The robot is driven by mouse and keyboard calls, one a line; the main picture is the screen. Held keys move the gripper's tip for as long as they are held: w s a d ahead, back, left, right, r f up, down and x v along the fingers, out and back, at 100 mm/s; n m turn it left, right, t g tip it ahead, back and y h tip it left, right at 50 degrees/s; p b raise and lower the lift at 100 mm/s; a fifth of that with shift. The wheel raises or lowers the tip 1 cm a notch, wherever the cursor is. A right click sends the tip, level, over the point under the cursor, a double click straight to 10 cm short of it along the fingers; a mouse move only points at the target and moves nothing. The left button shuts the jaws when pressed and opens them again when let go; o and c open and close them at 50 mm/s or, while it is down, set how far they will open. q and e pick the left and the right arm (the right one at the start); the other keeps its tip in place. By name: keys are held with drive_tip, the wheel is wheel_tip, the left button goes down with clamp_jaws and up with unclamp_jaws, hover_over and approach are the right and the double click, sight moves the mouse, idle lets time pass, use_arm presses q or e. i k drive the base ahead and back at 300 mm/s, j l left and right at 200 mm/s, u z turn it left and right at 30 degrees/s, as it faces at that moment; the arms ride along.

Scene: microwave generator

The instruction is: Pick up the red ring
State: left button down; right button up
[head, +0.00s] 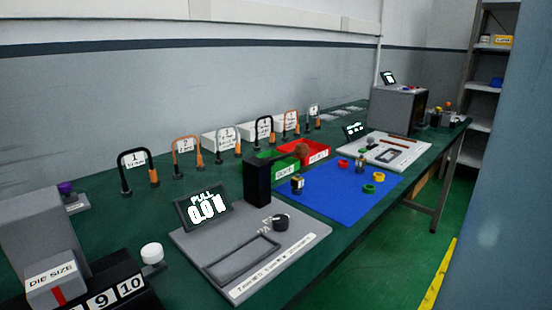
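The red ring (343,164) looks small and lies near the far edge of a blue mat (325,201) on the long green table. A small dark and yellowish piece (360,165) stands just right of the red ring. Neither of my grippers is in view, so nothing is seen near the ring.
A grey panel (296,233) with a display (203,207) and a black post (257,182) stand in front of the mat. Green (284,168) and red (318,150) bins sit behind it. A white tray (408,152) and grey box (397,107) lie beyond. Green floor is open at right.

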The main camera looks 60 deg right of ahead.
sight(342, 163)
drive_tip(key=z, duration=2.45)
drive_tip(key=i+l, duration=0.2)
drive_tip(key=l+z, duration=0.05)
